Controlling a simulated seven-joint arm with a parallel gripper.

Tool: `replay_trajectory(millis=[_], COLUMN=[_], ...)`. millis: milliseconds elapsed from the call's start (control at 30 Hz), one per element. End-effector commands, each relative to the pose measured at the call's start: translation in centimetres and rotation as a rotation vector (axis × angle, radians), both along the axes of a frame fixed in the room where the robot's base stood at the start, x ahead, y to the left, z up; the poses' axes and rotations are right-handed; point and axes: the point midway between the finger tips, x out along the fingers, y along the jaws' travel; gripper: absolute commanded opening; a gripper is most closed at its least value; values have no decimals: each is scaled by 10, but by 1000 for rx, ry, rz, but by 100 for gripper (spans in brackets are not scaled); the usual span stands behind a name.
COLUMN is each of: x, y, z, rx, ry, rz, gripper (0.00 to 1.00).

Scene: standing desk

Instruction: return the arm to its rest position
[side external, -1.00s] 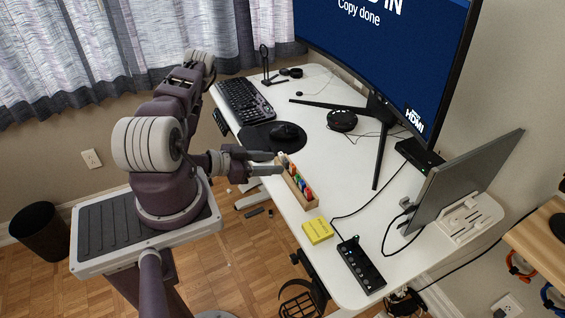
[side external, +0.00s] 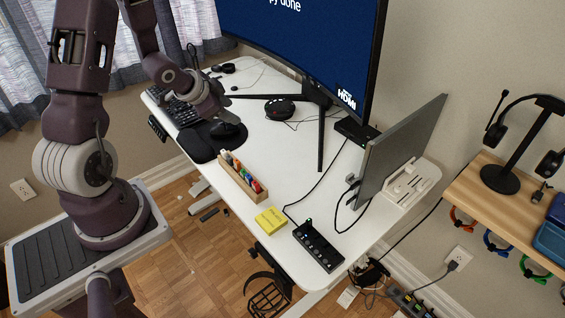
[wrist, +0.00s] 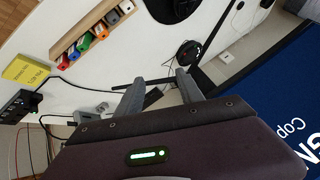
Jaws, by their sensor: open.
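My arm, dark purple with pale bands, rises at the left of the side view and bends down over the desk. My gripper (side external: 214,112) is over the back-left part of the desk, close to the black mouse (side external: 226,130) in the picture; its height above the desk is hard to judge. In the wrist view my gripper (wrist: 158,88) has its two grey fingers spread apart, with nothing between them. The wooden holder (side external: 243,178) with several coloured markers stands on the desk, apart from the gripper. It also shows in the wrist view (wrist: 92,35).
The white desk (side external: 285,160) carries a large monitor (side external: 320,50), a keyboard (side external: 180,110), a black puck (side external: 279,108), a yellow note pad (side external: 271,221), a black button box (side external: 318,246) and a grey upright screen (side external: 400,150). A wooden shelf (side external: 480,205) with a headset stands right.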

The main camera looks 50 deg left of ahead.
Motion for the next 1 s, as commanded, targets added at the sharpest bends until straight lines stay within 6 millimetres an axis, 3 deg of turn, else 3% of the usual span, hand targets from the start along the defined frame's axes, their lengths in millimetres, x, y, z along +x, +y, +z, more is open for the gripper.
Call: replay_trajectory(millis=[33,167,233,333,400,500,600,1000], x=[6,-13,-39,-89,-126,-170,-193,-198], y=[-11,-58,-95,-150,-182,-213,-227,-231], z=[35,112,145,177,189,195,196,196], rx=[30,10,-47,-161,-238,-319,-359,-368], ry=[2,27,34,58,86,128,157,166], rz=[27,153,205,244,244,231,220,218], gripper=[44,44,44,44,44,44,44,44])
